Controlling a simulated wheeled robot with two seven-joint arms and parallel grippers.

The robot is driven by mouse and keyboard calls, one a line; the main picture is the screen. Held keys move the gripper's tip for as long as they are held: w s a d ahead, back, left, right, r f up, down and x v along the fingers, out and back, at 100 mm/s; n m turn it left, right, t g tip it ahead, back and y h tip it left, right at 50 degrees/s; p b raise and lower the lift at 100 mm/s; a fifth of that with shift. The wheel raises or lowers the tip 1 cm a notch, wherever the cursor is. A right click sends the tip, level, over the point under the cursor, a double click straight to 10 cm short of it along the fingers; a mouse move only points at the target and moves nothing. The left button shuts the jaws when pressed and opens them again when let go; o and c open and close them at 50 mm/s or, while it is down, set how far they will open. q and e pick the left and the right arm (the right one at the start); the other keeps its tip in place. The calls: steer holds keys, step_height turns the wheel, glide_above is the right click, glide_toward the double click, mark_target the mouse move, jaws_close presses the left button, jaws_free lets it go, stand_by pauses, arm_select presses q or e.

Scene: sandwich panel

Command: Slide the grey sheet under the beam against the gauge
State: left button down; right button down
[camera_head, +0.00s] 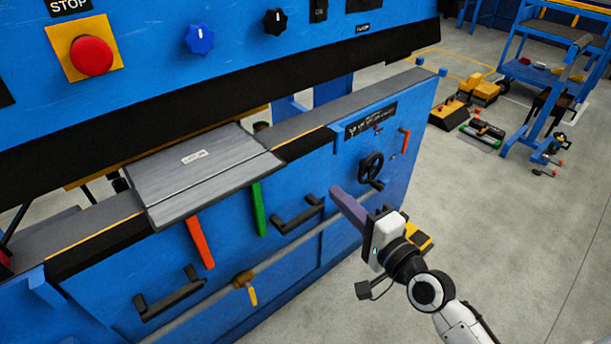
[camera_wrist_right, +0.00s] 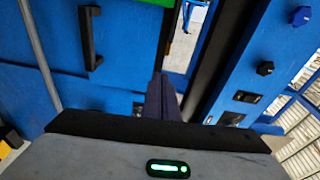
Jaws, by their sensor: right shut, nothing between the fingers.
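The grey sheet (camera_head: 200,172) lies flat on the blue machine's bed, with a small label on it and a crosswise line near its front part. Its front edge overhangs the bed, and its far edge lies near the dark lower edge of the beam (camera_head: 150,120). Whether it touches the gauge cannot be told, as the beam hides the space behind. My right gripper (camera_head: 336,192) is shut and empty, in front of the machine to the right of the sheet and apart from it. Its purple fingers (camera_wrist_right: 160,97) show together in the right wrist view. My left gripper is not in view.
An orange handle (camera_head: 200,243) and a green handle (camera_head: 258,210) hang below the sheet. Black grab handles (camera_head: 299,214) and a black handwheel (camera_head: 370,167) stick out from the front panel. A red stop button (camera_head: 91,56) is on the beam. Open floor (camera_head: 520,250) lies right.

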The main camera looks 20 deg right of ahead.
steer(key=w+a, duration=0.5)
steer(key=w, duration=0.5)
steer(key=shift+w+a+r+m, duration=0.15)
steer(key=shift+a+r+m, duration=0.1)
steer(key=shift+r+m, duration=0.1)
steer(key=shift+a, duration=0.1)
steer(key=shift+w+a+p, duration=0.1)
steer(key=shift+a+p, duration=0.5)
steer(key=shift+a, duration=0.45)
